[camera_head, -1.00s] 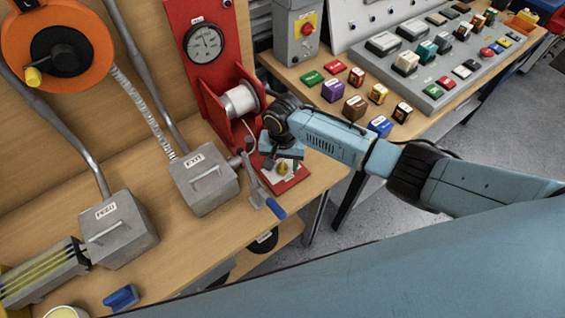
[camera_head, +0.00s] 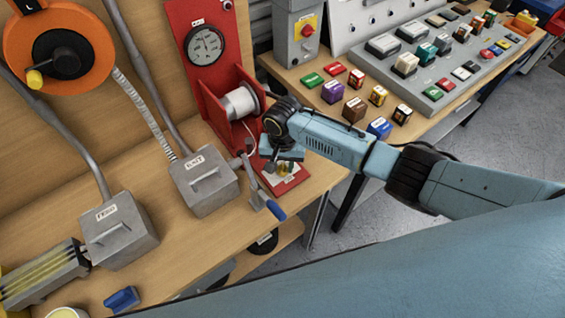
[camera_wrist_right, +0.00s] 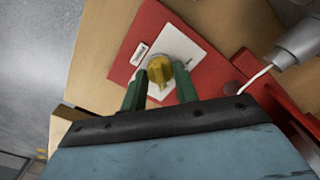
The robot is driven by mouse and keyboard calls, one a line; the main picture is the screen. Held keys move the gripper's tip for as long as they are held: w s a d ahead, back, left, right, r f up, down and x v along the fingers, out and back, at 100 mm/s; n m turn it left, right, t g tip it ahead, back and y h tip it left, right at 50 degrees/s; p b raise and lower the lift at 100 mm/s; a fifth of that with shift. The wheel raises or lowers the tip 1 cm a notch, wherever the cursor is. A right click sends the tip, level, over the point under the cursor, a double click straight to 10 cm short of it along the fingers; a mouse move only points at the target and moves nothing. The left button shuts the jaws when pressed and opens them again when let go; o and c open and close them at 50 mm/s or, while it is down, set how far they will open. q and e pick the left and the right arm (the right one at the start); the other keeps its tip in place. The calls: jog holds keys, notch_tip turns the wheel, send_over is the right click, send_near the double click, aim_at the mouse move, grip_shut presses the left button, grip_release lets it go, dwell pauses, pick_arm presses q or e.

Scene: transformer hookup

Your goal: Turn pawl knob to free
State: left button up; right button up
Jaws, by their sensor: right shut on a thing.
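The pawl knob is a small yellow knob (camera_wrist_right: 159,73) on a white plate (camera_wrist_right: 180,47) fixed to the red base (camera_wrist_right: 130,50). In the right wrist view it sits between the two green fingertips of my right gripper (camera_wrist_right: 158,84). My right gripper is shut on the knob. In the head view the right gripper (camera_head: 280,164) reaches down over the red base (camera_head: 290,182), and its wrist partly hides the knob. My left gripper is not in view.
A white spool (camera_head: 241,102) stands in the red stand behind my gripper. A crank with a blue handle (camera_head: 276,209) lies just in front of the base. Loose coloured blocks (camera_head: 354,110) sit on the right-hand table.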

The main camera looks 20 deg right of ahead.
jog(key=n+p, duration=0.2)
jog(key=n, duration=0.1)
jog(key=shift+r+n, duration=0.15)
jog(key=shift+n, duration=0.15)
jog(key=n+p, duration=0.2)
jog(key=n, duration=0.2)
jog(key=shift+n, duration=0.3)
jog(key=n, duration=0.4)
jog(key=shift+p, duration=0.35)
jog(key=shift+n, duration=2.5)
jog(key=o, duration=1)
